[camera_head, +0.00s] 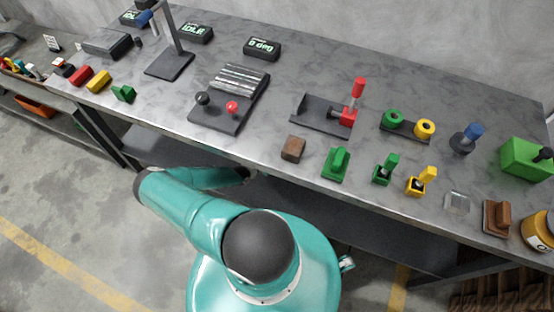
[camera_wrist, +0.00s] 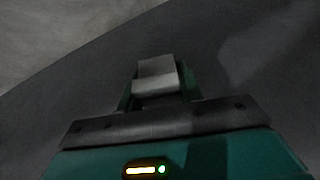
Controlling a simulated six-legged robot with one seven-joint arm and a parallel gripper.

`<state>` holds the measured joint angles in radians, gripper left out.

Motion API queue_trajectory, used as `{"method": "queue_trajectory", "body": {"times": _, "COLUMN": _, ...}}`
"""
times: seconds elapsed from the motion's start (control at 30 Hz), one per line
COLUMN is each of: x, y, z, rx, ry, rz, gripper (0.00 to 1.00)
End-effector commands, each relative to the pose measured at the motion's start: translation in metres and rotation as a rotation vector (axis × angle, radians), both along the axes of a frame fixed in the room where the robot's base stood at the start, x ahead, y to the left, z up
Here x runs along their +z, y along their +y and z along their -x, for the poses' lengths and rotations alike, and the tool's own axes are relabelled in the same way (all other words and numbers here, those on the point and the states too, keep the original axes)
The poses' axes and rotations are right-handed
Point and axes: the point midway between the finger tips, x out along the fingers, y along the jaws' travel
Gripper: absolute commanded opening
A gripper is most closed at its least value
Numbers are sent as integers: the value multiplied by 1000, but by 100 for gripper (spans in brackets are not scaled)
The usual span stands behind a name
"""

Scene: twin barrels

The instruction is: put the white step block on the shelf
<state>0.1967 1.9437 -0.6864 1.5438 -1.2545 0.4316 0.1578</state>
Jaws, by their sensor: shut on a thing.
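The white step block (camera_wrist: 156,68) shows light grey in the dim wrist view, with a step between its upper and lower faces. My gripper (camera_wrist: 158,88) is shut on it, with a green finger on each side. The dark shelf (camera_head: 345,222) lies under the workbench in the head view. A dark flat surface (camera_wrist: 70,105), probably this shelf, fills much of the wrist view behind the block. I cannot tell whether the block touches it. In the head view my arm reaches to the bench's front edge, and the gripper and block are hidden beneath the top.
The workbench top (camera_head: 330,70) overhangs the shelf. Along its front edge stand a brown block (camera_head: 293,148), a green piece (camera_head: 336,163) and several other small parts. A bench leg (camera_head: 103,135) stands at the left. A light grey area (camera_wrist: 50,35) lies beyond the dark surface's edge.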

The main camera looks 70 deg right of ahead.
Motion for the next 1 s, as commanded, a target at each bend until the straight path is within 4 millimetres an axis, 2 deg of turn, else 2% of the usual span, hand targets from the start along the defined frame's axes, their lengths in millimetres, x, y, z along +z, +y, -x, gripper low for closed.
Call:
{"method": "queue_trajectory", "body": {"times": 0.03, "x": -7, "y": -6, "z": 3, "rx": -2, "ry": 0, "rz": 0, "gripper": 0}}
{"method": "queue_trajectory", "body": {"times": 0.27, "x": -24, "y": -19, "z": 6, "rx": -1, "ry": 1, "rz": 1, "gripper": 0}}
{"method": "queue_trajectory", "body": {"times": 0.4, "x": -45, "y": -19, "z": 6, "rx": -1, "ry": 0, "rz": 0, "gripper": 0}}
{"method": "queue_trajectory", "body": {"times": 0.5, "x": -53, "y": -19, "z": 4, "rx": 1, "ry": -1, "rz": 1, "gripper": 0}}
{"method": "queue_trajectory", "body": {"times": 0.87, "x": -56, "y": -19, "z": 5, "rx": 1, "ry": 1, "rz": 2, "gripper": 0}}
{"method": "queue_trajectory", "body": {"times": 0.9, "x": -56, "y": -19, "z": 5, "rx": 1, "ry": 1, "rz": 1, "gripper": 44}}
{"method": "queue_trajectory", "body": {"times": 0.97, "x": -56, "y": -19, "z": 5, "rx": 1, "ry": 0, "rz": 0, "gripper": 56}}
{"method": "queue_trajectory", "body": {"times": 1.0, "x": -56, "y": -19, "z": 4, "rx": 1, "ry": 0, "rz": 0, "gripper": 58}}
